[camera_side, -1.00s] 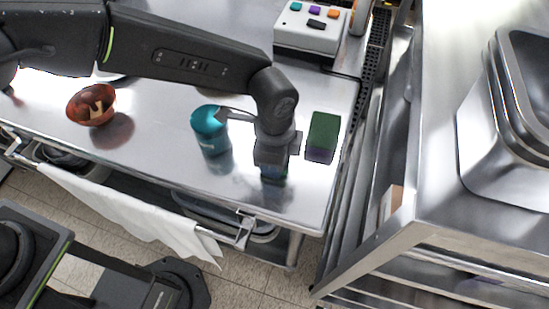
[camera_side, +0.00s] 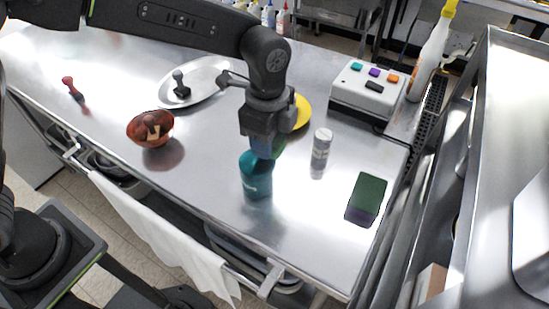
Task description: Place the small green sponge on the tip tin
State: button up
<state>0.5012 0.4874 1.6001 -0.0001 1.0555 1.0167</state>
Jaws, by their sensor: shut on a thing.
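My gripper (camera_side: 264,150) points down over the teal cylindrical tin (camera_side: 257,182), which stands upright on the steel counter and looks like the tip tin. The gripper is shut on a small green thing, likely the small green sponge (camera_side: 280,147), of which only an edge shows beside the fingers. The fingers hide most of it and part of the tin's top. I cannot tell whether the sponge touches the tin. A larger dark green sponge block (camera_side: 368,195) lies on the counter to the right.
A pale cylindrical shaker (camera_side: 321,148) stands right of my gripper, with a yellow plate (camera_side: 301,112) behind. A button box (camera_side: 370,92) and spray bottle (camera_side: 430,55) are at the back right. A copper bowl (camera_side: 150,128) and oval platter (camera_side: 205,77) are left.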

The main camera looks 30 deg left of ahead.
jog(key=a+r+m, duration=0.5)
jog(key=a+r, duration=0.3)
jog(key=a, duration=0.5)
send_over(258, 174)
jog(key=w+a, duration=0.2)
jog(key=w, duration=0.1)
jog(key=f, duration=0.6)
jog(key=shift+s+f, duration=0.2)
jog(key=shift+f, duration=2.2)
jog(key=shift+f, duration=0.1)
jog(key=o, duration=0.9)
